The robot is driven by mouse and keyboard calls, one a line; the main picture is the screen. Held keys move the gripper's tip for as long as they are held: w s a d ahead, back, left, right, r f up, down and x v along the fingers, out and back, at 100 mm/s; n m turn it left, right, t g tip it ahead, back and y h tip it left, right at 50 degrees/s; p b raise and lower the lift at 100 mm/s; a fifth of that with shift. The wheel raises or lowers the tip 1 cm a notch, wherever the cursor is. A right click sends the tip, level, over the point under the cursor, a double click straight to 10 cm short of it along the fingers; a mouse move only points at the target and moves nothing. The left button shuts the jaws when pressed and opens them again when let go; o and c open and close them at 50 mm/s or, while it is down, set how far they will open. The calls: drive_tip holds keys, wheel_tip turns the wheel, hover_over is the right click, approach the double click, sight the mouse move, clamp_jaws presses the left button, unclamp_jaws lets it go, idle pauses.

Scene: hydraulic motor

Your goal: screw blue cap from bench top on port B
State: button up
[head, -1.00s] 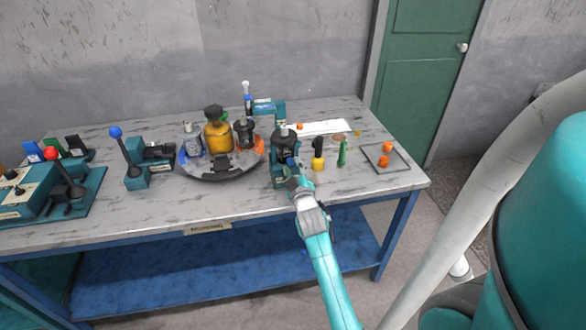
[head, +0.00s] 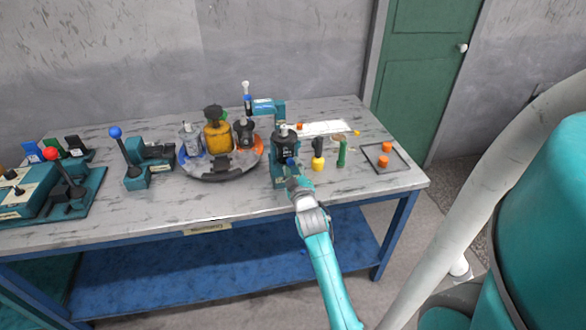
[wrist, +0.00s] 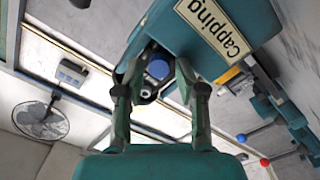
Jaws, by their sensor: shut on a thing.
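The blue cap (wrist: 157,69) shows between the two fingertips of my gripper (wrist: 158,76) in the wrist view, its round face visible. In the head view the cap (head: 291,161) is a small blue spot at the front of the black motor (head: 284,145). My gripper (head: 292,171) is shut on the cap, low in front of the motor. The motor stands in a teal holder, which carries a "Capping" label (wrist: 214,24) in the wrist view. Dark and pale metal shows beside the cap. Port B's marking and the cap's thread are hidden.
A round dark tray (head: 222,173) with several bottles stands left of the motor. A black-and-yellow tool (head: 318,160) and a green one (head: 342,153) stand close on the right. A framed tray (head: 398,165) holds orange caps. The bench front is clear.

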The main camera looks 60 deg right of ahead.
drive_tip(key=shift+d+r, duration=0.1)
drive_tip(key=shift+r, duration=0.2)
clamp_jaws()
drive_tip(key=shift+d, duration=0.1)
drive_tip(key=shift+r, duration=0.1)
drive_tip(key=m, duration=0.3)
drive_tip(key=shift+r, duration=0.1)
drive_tip(key=shift+w+m, duration=0.1)
drive_tip(key=shift+m, duration=1.3)
drive_tip(key=m, duration=0.4)
drive_tip(key=shift+y, duration=0.4)
